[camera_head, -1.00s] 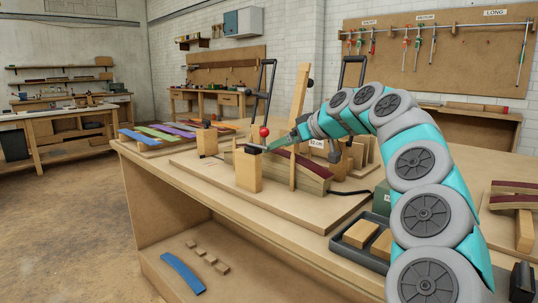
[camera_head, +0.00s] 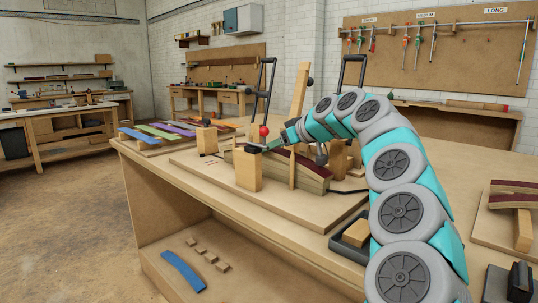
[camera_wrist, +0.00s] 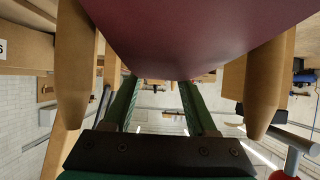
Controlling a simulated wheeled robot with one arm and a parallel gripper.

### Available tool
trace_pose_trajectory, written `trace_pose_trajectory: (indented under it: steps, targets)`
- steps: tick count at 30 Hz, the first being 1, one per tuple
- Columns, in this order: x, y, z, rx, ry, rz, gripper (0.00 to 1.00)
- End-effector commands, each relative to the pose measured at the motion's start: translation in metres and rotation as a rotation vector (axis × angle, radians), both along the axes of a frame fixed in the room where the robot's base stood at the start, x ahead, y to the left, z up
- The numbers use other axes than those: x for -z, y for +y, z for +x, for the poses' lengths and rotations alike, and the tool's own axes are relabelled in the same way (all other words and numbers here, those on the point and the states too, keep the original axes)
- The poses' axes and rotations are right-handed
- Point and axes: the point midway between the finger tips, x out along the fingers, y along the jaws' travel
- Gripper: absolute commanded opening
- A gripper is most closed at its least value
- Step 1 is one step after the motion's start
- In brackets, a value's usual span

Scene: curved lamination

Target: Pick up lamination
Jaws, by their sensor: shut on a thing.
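The lamination (camera_head: 308,165) is a dark red curved strip that shows along the top of a curved wooden form (camera_head: 280,170) on the workbench. In the wrist view its dark red face (camera_wrist: 195,35) fills the top middle and reaches down to the green fingers. My gripper (camera_head: 268,147) is at the left end of the strip, close to the red knob and the upright posts. Its two green fingers (camera_wrist: 160,82) stand apart in the wrist view and are shut on the lamination. The exact contact is partly hidden behind the strip.
Wooden uprights (camera_wrist: 77,65) stand on both sides of the strip. A red-knobbed clamp (camera_head: 264,131) is close to the gripper. Coloured strips (camera_head: 170,131) lie at the bench's left end. A dark tray (camera_head: 349,243) sits at the front edge, partly behind my arm.

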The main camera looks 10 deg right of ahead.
Motion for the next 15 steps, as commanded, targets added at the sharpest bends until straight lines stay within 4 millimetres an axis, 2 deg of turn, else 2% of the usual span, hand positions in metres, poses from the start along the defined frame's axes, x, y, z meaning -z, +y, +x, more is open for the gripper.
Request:
trace_pose_trajectory:
  steps: [1,9,15]
  targets:
    - [0.0002,0.0,0.0,0.0,0.0,0.0,0.3]
    - [0.0002,0.0,0.0,0.0,0.0,0.0,0.0]
    - [0.0001,0.0,0.0,0.0,0.0,0.0,0.0]
